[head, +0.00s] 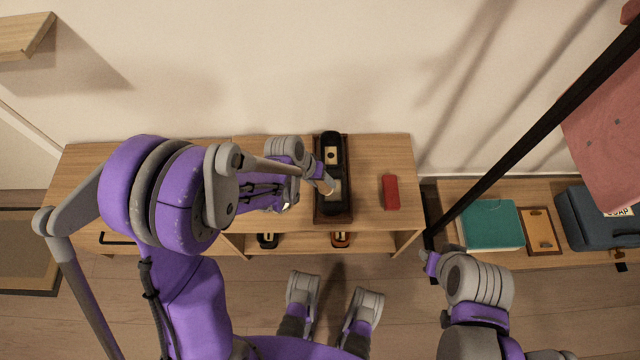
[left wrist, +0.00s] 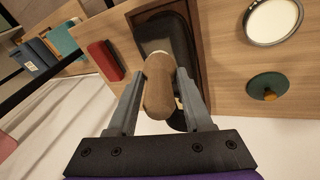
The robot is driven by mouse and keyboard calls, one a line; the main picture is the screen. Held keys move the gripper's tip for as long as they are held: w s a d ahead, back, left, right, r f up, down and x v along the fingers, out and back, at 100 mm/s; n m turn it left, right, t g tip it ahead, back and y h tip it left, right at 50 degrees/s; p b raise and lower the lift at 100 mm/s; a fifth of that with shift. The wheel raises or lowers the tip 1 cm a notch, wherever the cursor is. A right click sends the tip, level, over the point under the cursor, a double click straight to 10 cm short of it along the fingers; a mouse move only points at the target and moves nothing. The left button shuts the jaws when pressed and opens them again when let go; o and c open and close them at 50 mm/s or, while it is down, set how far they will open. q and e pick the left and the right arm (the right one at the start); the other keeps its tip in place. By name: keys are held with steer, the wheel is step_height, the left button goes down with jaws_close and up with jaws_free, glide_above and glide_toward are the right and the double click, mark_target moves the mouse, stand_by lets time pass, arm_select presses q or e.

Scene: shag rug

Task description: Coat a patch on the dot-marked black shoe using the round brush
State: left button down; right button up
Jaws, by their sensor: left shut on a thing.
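The black shoe (head: 331,142) lies on a brown tray (head: 348,215) on the wooden bench. A pale insole with a dark dot shows in its opening. The shoe also appears in the left wrist view (left wrist: 161,34), partly hidden behind the brush. My left gripper (head: 325,184) is over the near part of the shoe, shut on the brown wooden handle of the round brush (left wrist: 159,88). The bristle end points toward the shoe; I cannot tell whether it touches. My right gripper (head: 430,262) is low at the right, away from the bench; its fingers are unclear.
A red block (head: 390,192) lies right of the tray. The left wrist view shows a round pale-topped tin (left wrist: 272,21) and a green disc (left wrist: 268,87) on the bench. Shoes sit on the shelf below. A teal box (head: 492,224) stands on a lower right bench, past a dark pole.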

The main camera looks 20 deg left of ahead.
arm_select(q)
steer(key=shift+r+p, duration=1.4)
steer(key=shift+r, duration=1)
